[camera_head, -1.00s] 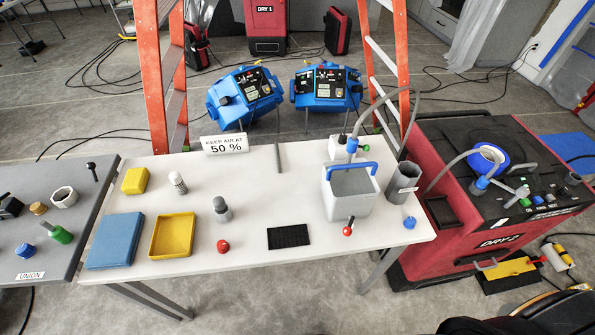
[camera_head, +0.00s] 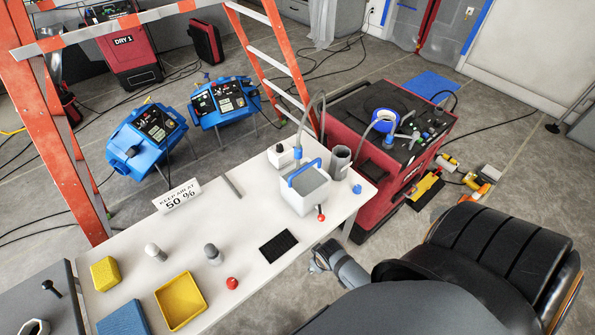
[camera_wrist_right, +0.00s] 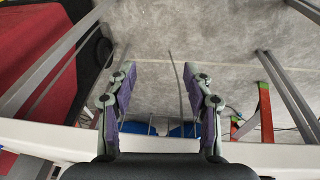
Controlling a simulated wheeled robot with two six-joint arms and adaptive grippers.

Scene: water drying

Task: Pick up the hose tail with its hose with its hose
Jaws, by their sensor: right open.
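A thin grey hose (camera_head: 322,98) arches up from beside the bucket at the table's right end and comes down near the grey cup (camera_head: 340,158). A second grey hose (camera_head: 361,140) runs up towards the blue ring on the red DRY 2 machine (camera_head: 375,187). A blue fitting (camera_head: 389,139) sits on that machine; I cannot tell which end is the hose tail. My right gripper (camera_head: 318,262) is by the table's front edge, apart from the hoses. In the right wrist view it is open and empty (camera_wrist_right: 158,80). My left gripper is not in view.
The white table (camera_head: 250,200) holds a grey bucket (camera_head: 307,196) with a blue handle, a red-knobbed item (camera_head: 321,214), a black mat (camera_head: 282,246) and a yellow tray (camera_head: 181,299). Orange ladder legs stand behind. Floor between the table and my body is clear in places.

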